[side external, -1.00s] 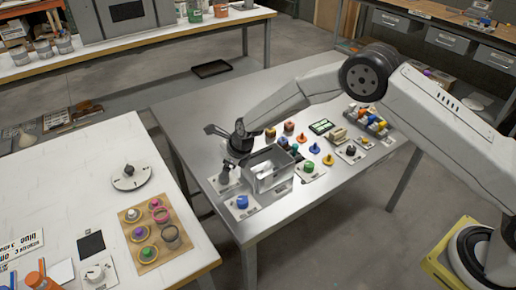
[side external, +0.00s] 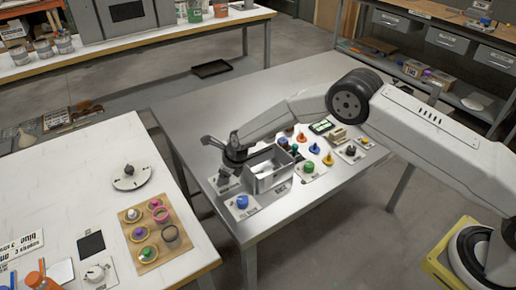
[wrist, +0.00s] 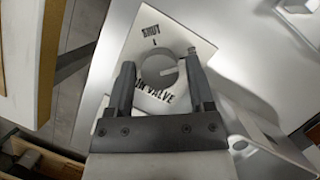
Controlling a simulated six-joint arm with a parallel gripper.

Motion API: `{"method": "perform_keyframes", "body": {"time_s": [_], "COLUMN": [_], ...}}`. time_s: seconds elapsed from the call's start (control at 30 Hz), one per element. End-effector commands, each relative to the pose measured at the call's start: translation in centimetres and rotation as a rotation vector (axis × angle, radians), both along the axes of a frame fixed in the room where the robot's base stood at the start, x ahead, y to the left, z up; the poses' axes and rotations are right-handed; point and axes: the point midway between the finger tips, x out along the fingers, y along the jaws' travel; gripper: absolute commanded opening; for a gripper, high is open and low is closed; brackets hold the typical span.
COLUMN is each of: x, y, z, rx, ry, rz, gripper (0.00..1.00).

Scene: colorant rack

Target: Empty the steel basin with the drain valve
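The steel basin (side external: 262,181) stands on the metal table as an open box. The drain valve (wrist: 158,70) is a round grey knob on a white plate (wrist: 150,40) marked "SHUT" and "VALVE", seen in the wrist view. A pale mark on the knob points right in that view, away from "SHUT". My gripper (wrist: 159,68) is open, with one finger on each side of the knob and gaps showing beside it. In the side view my gripper (side external: 231,160) is low at the basin's left, over the valve plate (side external: 226,185), and hides part of the valve.
A blue knob (side external: 242,202) on a plate sits just in front of the basin. A green knob (side external: 308,167) is at its right, with several coloured pegs behind. A white table (side external: 110,190) stands left across a gap.

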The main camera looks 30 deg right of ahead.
Motion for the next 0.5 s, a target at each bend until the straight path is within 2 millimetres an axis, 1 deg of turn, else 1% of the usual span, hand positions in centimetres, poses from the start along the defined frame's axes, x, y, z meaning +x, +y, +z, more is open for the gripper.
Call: {"method": "perform_keyframes", "body": {"time_s": [0.03, 0.07, 0.1, 0.2, 0.5], "x": [-0.01, -0.01, -0.01, -0.01, 0.01], "y": [-0.01, -0.01, -0.01, -0.02, -0.08], "z": [0.00, 0.00, 0.01, 0.00, -0.02], "rx": [0.000, 0.000, 0.000, 0.000, -0.003], "ry": [0.000, 0.000, 0.000, 0.000, 0.002], "rz": [0.000, 0.000, 0.000, 0.000, 0.036], "gripper": [0.49, 0.40, 0.27, 0.00, 0.00]}}
